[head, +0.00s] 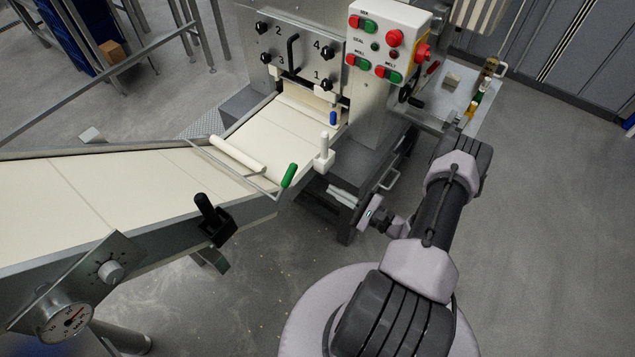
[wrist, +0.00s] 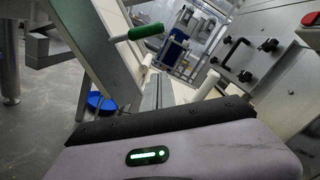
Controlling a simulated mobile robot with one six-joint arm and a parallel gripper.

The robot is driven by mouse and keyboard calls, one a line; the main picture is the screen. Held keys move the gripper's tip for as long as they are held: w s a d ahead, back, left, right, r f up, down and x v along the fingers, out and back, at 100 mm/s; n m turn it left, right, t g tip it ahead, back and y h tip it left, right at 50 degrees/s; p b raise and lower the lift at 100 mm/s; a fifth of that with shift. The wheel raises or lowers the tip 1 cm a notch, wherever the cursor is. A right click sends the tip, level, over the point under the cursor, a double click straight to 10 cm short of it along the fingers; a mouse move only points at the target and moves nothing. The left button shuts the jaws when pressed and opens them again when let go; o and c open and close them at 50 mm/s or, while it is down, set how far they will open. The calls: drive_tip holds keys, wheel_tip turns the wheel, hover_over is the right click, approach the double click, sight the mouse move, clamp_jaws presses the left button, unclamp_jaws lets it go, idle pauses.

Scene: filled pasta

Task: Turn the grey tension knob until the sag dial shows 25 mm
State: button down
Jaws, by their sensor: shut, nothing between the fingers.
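The grey tension knob (head: 110,271) sits on a tilted metal panel at the lower left of the head view, with marks around it. The round sag dial (head: 65,322) is just below and left of it. Its red needle points up and to the right, but the numbers are too small to read. My gripper (head: 368,213) is far right of both, beyond the conveyor's near side, and touches neither. It is shut and empty. In the wrist view its pale body with a green light (wrist: 147,155) fills the bottom; the knob and dial are not seen there.
The conveyor belt (head: 120,190) runs from the left to the machine. A green-handled bar (head: 289,175), a white post (head: 323,155) and a black clamp lever (head: 211,217) stand along its near side. A control box (head: 388,42) stands behind. The floor (head: 235,310) between dial and base is open.

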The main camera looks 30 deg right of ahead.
drive_tip(key=w+a+r+b, duration=0.1)
drive_tip(key=w+a+r, duration=0.2)
drive_tip(key=w+a, duration=0.3)
drive_tip(key=shift+w+r+b, duration=0.2)
drive_tip(key=shift+w+b, duration=0.1)
drive_tip(key=shift+w, duration=0.8)
